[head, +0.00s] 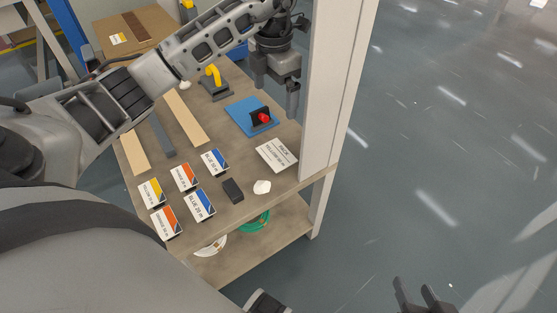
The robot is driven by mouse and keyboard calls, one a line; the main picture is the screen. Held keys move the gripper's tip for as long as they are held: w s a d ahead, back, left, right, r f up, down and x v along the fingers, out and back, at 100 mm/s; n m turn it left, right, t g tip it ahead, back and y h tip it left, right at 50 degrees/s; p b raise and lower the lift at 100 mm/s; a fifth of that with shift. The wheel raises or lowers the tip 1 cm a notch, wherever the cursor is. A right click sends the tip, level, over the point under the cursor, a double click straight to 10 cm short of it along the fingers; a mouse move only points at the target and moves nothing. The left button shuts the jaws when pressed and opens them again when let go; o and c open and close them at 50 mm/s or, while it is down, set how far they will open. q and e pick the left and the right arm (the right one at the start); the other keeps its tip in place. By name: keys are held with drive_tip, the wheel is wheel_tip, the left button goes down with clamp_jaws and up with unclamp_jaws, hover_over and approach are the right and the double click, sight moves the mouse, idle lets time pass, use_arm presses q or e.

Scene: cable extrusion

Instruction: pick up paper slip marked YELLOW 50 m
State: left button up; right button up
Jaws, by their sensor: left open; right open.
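A white paper slip (277,155) with dark print lies flat near the right edge of the table, beside the white post. Its print is small; it seems to read YELLOW 50 m. My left gripper (291,103) hangs above the table's right side, behind the slip and apart from it. It points down, open and empty. My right gripper (420,298) is at the bottom right over the floor, open and empty, far from the slip.
Several colour-marked cards, including a yellow one (151,193) and a blue one (214,162), stand left of the slip. A black block (233,190) and a white lump (262,187) lie in front. A blue mat (240,117) with a red button lies behind. The white post (337,85) stands close right.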

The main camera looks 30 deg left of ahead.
use_arm(q)
wheel_tip(320, 180, down, 2)
drive_tip(key=b, duration=0.3)
hover_over(276, 154)
wheel_tip(276, 154, down, 9)
drive_tip(key=shift+s+f, duration=0.1)
drive_tip(key=shift+f, duration=0.05)
drive_tip(key=shift+f+b, duration=0.3)
drive_tip(key=shift+f, duration=0.55)
wheel_tip(276, 154, down, 4)
drive_tip(key=shift+d+r+b, duration=0.1)
drive_tip(key=shift+r+b, duration=0.05)
drive_tip(key=shift+b, duration=0.55)
drive_tip(key=shift+f, duration=0.4)
use_arm(e)
drive_tip(key=shift+w+a+r+t+y, duration=0.3)
drive_tip(key=shift+a+t+y, duration=0.1)
drive_tip(key=shift+a+t, duration=0.1)
drive_tip(key=shift+w+a+r+t+y, duration=0.3)
drive_tip(key=shift+a+t+y, duration=0.1)
drive_tip(key=shift+t, duration=0.1)
use_arm(q)
drive_tip(key=shift+f, duration=0.25)
use_arm(e)
drive_tip(key=shift+f, duration=0.15)
drive_tip(key=shift+d, duration=0.1)
use_arm(q)
drive_tip(key=c, duration=0.5)
